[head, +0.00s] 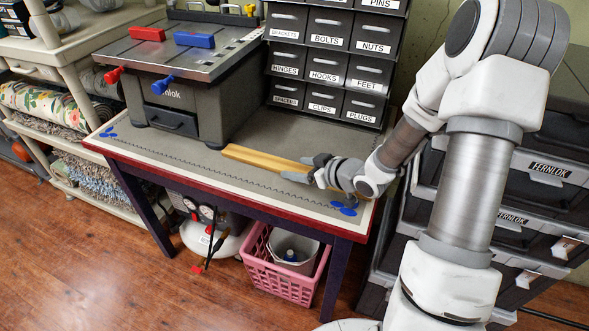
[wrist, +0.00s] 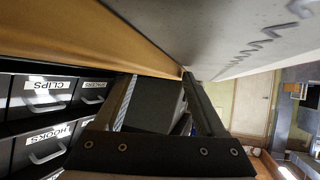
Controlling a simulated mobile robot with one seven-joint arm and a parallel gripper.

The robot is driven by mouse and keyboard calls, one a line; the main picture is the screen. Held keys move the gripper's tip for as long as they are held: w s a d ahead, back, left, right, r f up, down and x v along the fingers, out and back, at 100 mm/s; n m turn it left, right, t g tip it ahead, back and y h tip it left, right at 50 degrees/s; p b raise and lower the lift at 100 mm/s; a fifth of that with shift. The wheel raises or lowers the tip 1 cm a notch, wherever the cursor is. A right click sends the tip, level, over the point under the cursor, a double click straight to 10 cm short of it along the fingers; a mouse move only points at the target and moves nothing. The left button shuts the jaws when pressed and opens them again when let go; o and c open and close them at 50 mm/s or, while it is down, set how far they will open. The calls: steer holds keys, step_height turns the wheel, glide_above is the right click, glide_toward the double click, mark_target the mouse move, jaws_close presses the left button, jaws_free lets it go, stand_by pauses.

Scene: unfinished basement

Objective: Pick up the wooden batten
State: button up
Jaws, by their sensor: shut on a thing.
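The wooden batten (head: 262,158), a light yellow-brown strip, is at the workbench top (head: 200,165), right of the grey benchtop machine. My gripper (head: 299,169) is at the batten's right end, low over the front right of the bench, and is shut on it.
The grey machine (head: 190,75) with red and blue clamps stands left on the bench. A labelled drawer cabinet (head: 325,60) stands behind the batten. Dark stacked toolboxes (head: 530,185) stand right. A pink basket (head: 285,275) is under the bench. The bench front strip is mostly clear.

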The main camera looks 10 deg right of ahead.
mark_target(300, 171)
jaws_close()
steer(key=shift+r+p, duration=0.65)
steer(key=shift+p, duration=0.1)
step_height(300, 171, up, 3)
steer(key=p, duration=0.2)
steer(key=shift+p, duration=0.35)
steer(key=s+d+r+p, duration=0.2)
steer(key=s+r+p, duration=0.5)
steer(key=s+p, duration=0.4)
steer(key=shift+d+p, duration=0.3)
steer(key=shift+p, duration=0.9)
steer(key=shift+s+f+p, duration=0.15)
steer(key=shift+s+p, duration=0.05)
steer(key=shift+p, duration=0.15)
steer(key=shift+w, duration=0.1)
